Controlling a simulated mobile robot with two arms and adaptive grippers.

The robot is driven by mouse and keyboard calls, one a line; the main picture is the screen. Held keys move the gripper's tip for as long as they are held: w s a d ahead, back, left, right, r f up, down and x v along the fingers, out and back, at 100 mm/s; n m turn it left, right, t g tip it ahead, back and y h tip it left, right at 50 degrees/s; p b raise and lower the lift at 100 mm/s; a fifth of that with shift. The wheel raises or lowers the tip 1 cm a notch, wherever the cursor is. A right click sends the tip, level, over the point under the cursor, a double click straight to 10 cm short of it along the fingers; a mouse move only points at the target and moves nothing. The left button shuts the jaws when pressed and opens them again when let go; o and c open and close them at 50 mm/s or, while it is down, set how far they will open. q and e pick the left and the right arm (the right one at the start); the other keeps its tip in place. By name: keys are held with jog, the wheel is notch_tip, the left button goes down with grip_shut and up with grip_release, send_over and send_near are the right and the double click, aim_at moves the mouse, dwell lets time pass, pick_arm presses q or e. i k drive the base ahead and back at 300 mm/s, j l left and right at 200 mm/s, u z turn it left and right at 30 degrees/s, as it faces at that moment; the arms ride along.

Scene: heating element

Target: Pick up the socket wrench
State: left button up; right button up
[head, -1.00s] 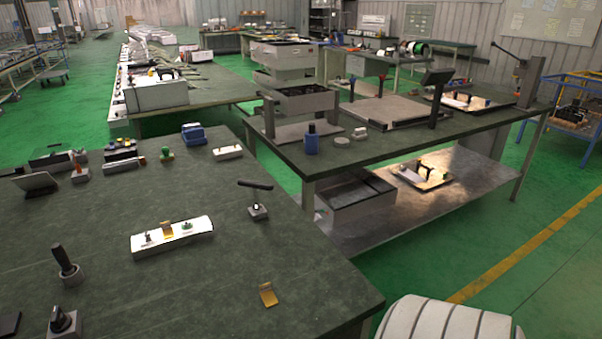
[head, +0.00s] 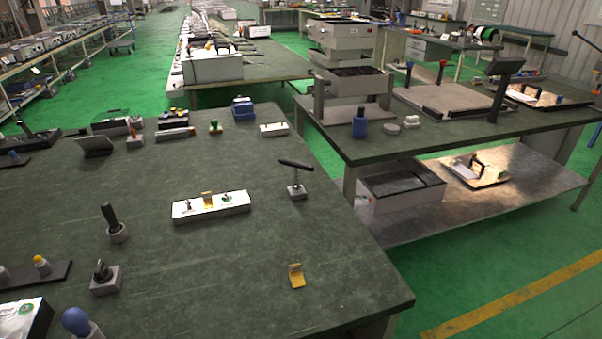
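A black T-handled tool, which looks like the socket wrench (head: 296,164), stands upright in a small grey holder (head: 297,192) on the green-topped table (head: 270,245), near its right edge. Another upright tool with a black handle (head: 109,215) stands in a round grey holder at the left. Neither of my grippers is in view.
A white block with small fittings (head: 210,206) lies left of the T-handled tool. A small yellow bracket (head: 296,276) lies near the front right corner. Several holders and tools crowd the left and back. A second table (head: 450,137) stands at the right.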

aim_at(296, 186)
jog(key=j+u, duration=0.3)
jog(key=i+u, duration=0.15)
jog(key=u, duration=0.45)
jog(key=l+u, duration=0.2)
jog(key=l, duration=0.15)
jog(key=k+l+u, duration=0.2)
jog(key=l, duration=0.2)
jog(key=l+u, duration=0.25)
jog(key=k+l+u, duration=0.2)
jog(key=l, duration=0.25)
